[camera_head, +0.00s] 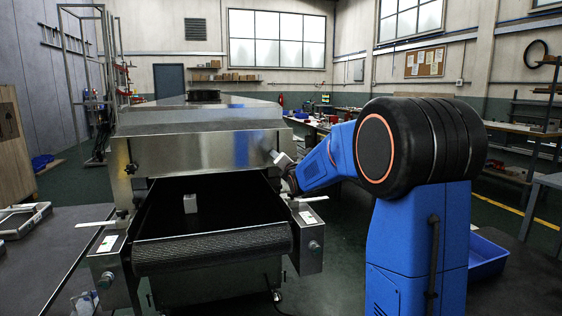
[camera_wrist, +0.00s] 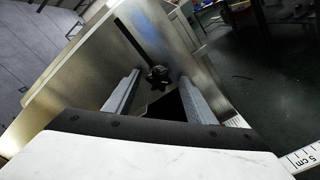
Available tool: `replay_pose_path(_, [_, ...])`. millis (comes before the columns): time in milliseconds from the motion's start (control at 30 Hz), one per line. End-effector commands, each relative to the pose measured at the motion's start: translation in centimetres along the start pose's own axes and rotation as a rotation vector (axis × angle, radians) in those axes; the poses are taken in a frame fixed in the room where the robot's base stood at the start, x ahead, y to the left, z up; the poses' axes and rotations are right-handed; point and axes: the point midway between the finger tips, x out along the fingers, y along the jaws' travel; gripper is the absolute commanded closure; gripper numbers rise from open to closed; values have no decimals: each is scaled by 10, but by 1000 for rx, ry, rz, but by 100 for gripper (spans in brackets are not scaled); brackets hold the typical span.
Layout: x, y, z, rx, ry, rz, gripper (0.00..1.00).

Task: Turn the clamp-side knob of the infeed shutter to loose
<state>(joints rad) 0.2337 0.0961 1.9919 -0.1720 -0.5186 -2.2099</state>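The infeed shutter (camera_head: 200,152) is a steel panel across the dryer mouth above the dark belt. In the wrist view a black lobed knob (camera_wrist: 158,75) sits on the steel side face (camera_wrist: 100,70), at the lower end of a dark slot. My gripper (camera_wrist: 159,79) is open, with one grey finger on each side of the knob in the picture. I cannot tell whether the fingers touch it. In the head view my gripper (camera_head: 282,159) is at the shutter's right end, and the knob there is hidden. Another black knob (camera_head: 131,168) shows at the left end.
A steel control box (camera_head: 308,240) juts out below my wrist on the right. A dark table (camera_head: 40,250) stands at the left, and a blue bin (camera_head: 487,258) is at the right. A scale strip (camera_wrist: 303,160) shows at lower right in the wrist view.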

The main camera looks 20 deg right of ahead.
Motion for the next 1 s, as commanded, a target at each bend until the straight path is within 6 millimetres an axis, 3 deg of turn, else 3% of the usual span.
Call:
replay_pose_path(300, [-1, 1, 2, 1, -3, 2, 49])
replay_pose_path(467, [-12, 2, 3, 0, -4, 3, 49])
replay_pose_path(1000, [-103, 2, 2, 0, -5, 3, 49])
